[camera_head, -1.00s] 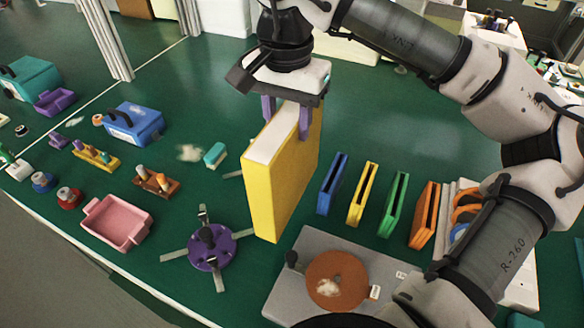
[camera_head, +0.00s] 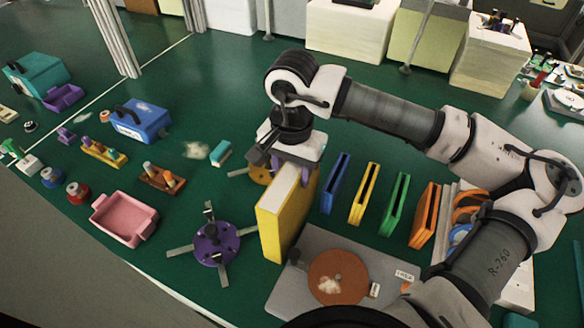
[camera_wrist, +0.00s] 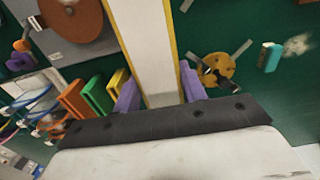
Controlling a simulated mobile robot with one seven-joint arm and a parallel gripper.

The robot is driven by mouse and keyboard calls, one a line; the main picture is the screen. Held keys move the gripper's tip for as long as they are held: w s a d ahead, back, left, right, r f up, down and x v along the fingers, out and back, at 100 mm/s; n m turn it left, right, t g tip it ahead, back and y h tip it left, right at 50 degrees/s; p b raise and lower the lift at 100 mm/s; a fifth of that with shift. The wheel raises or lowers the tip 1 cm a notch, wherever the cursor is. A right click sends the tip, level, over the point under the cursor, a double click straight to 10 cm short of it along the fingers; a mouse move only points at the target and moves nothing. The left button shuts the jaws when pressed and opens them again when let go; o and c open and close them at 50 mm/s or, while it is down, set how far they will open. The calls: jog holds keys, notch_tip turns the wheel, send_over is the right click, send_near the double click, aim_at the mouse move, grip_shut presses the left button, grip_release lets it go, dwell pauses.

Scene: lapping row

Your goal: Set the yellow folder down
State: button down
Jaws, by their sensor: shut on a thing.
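The yellow folder (camera_head: 271,222) is a thick upright binder with yellow covers and a white top edge. My gripper (camera_head: 292,170) is above it, shut on its upper edge. In the wrist view the folder's pale edge (camera_wrist: 147,45) runs between the purple fingers of my gripper (camera_wrist: 158,92). The folder stands upright low over the green table (camera_head: 180,258), between the purple spider-armed fixture and the grey plate. I cannot tell whether its bottom edge touches the table.
Blue, yellow, green and orange slotted holders (camera_head: 365,192) stand right of the folder. The grey plate (camera_head: 283,288) with a brown disc (camera_head: 337,268) is close at front right. The purple fixture (camera_head: 216,243) is close at left. A yellow fixture (camera_head: 262,174) is behind. A pink tray (camera_head: 124,218) is farther left.

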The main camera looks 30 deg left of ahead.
jog(key=shift+f, duration=0.15)
jog(key=c, duration=0.8)
grip_release()
